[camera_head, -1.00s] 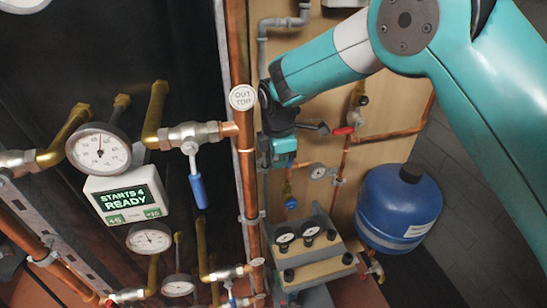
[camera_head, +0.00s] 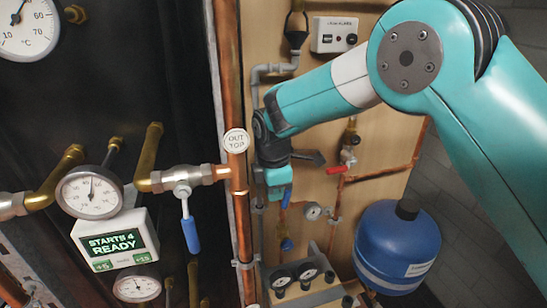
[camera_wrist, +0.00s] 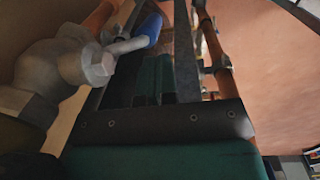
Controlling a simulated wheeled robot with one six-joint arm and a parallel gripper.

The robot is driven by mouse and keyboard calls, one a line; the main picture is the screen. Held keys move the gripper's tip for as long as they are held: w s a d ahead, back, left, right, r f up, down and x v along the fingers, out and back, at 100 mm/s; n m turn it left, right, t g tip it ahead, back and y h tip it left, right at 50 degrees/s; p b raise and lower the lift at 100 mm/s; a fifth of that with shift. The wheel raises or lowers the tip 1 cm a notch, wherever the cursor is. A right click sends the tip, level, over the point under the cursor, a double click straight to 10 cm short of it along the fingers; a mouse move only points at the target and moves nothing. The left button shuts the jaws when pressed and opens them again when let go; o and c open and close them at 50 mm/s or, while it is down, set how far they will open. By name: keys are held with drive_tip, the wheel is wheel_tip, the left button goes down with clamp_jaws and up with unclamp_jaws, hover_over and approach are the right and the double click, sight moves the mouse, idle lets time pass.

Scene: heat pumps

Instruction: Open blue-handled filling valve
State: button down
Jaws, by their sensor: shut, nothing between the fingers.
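My gripper (camera_head: 280,180) points down in front of the wooden board, right of the vertical copper pipe. Its fingers (camera_wrist: 165,75) look shut and empty in the wrist view. A grey metal valve body (camera_wrist: 65,65) with a blue handle (camera_wrist: 148,28) is at upper left there, close beside the fingers; contact cannot be told. In the head view a small blue piece (camera_head: 286,198) shows just below my gripper, mostly hidden, and another blue part (camera_head: 286,245) is lower on the board. A separate blue lever (camera_head: 190,234) hangs down from the valve left of the "OUT TOP" tag.
A red-handled valve (camera_head: 337,170) is right of my gripper. A blue tank (camera_head: 397,245) stands at lower right. Copper pipes (camera_head: 228,90) run close on the left, with gauges (camera_head: 90,192) and a "STARTS 4 READY" display (camera_head: 114,245) beyond them.

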wheel_tip(320, 180, up, 14)
drive_tip(key=s+b, duration=0.1)
drive_tip(key=shift+a+r, duration=0.2)
drive_tip(key=shift+r, duration=0.05)
drive_tip(key=shift+s, duration=0.1)
